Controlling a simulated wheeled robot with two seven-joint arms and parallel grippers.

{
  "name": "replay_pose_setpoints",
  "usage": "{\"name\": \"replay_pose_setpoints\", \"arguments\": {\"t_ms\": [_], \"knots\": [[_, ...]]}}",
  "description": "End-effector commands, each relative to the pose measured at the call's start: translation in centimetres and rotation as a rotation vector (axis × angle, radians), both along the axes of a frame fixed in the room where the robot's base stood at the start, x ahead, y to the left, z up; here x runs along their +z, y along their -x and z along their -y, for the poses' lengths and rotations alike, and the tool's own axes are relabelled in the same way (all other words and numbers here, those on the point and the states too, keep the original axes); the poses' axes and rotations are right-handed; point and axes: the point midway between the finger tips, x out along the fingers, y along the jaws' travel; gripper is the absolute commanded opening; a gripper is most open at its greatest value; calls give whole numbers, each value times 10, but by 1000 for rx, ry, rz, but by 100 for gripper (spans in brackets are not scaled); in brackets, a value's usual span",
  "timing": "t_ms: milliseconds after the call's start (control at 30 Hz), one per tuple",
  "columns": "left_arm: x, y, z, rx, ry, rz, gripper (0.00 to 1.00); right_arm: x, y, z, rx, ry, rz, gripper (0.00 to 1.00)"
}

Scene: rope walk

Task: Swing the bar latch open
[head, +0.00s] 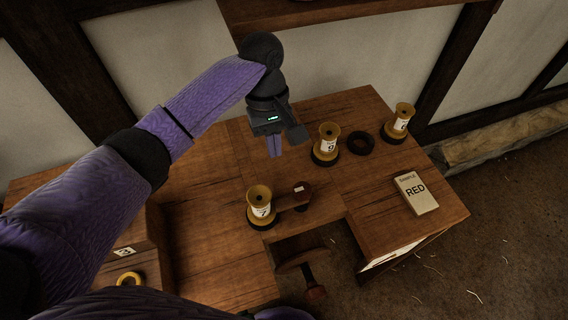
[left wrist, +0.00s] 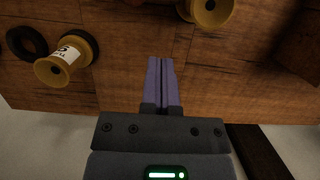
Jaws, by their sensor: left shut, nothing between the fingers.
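A short dark bar (head: 286,205) lies on the wooden bench beside the spool marked 7 (head: 260,210). A dark red knob with a small white tag (head: 302,192) stands at its right end. This looks like the bar latch, but I cannot tell for certain. My left gripper (head: 275,151) is above the bench, behind and apart from the knob. Its purple fingers point down and are shut with nothing between them. In the left wrist view the shut fingers (left wrist: 161,75) are over bare wood. My right gripper is not in view.
A spool marked 9 (head: 326,150), a black ring (head: 361,143) and another spool (head: 398,122) stand on the bench at right. The bench left of my gripper is clear.

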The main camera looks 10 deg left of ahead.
Motion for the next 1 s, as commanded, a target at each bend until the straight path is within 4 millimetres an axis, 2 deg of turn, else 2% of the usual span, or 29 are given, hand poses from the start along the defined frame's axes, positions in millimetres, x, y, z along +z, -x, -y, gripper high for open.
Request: {"name": "replay_pose_setpoints", "arguments": {"t_ms": [267, 700, 833, 1000], "knots": [[-5, 1, 1, -2, 0, 0, 0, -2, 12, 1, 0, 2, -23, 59], [-84, 17, 11, -2, 0, 0, 0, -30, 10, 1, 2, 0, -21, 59], [-95, 20, 13, -2, 0, 0, 0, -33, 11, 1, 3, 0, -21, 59], [-98, 21, 14, -2, 1, 2, 0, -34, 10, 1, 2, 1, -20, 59]]}}
